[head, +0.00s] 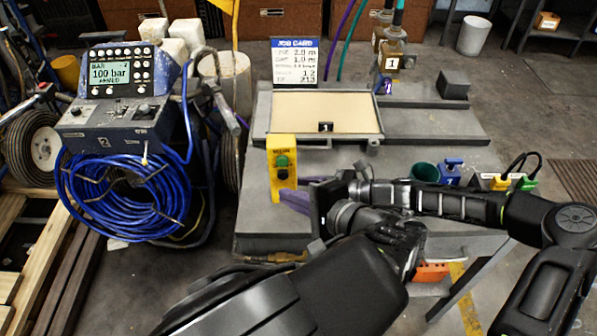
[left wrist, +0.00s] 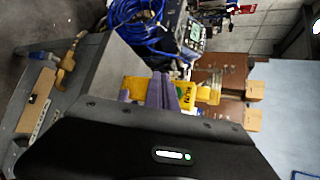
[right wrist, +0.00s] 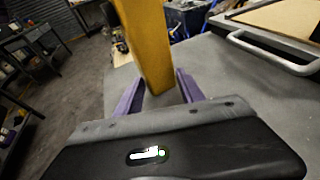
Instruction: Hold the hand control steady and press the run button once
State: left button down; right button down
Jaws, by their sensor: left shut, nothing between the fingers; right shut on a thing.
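The yellow hand control (head: 282,150) stands upright near the front left of the grey bench. Its face shows a green button (head: 282,161) above a dark round one; the lettering is too small to read. My right gripper (right wrist: 158,92) is shut on the yellow control, one purple finger on each side, in the right wrist view. My left gripper (head: 294,201) has its purple fingers close by the control's lower part. In the left wrist view the left fingers (left wrist: 160,90) are together and empty, with the yellow control (left wrist: 188,95) behind them. Whether they touch it is hidden.
The striper machine (head: 115,125) with its blue hose coil and a 100 bar display stands at the left. A job card (head: 295,62) stands behind a framed tray (head: 268,112). A green cup (head: 424,172) and small blue and yellow-green parts are behind my forearm.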

aim_at(282, 161)
pick_arm(q)
jog(key=shift+w+a, duration=0.15)
jog(key=shift+w, duration=1.15)
jog(key=shift+w+a, duration=0.1)
jog(key=shift+w, duration=1.2)
jog(key=shift+w, duration=0.15)
jog(key=shift+w, duration=0.3)
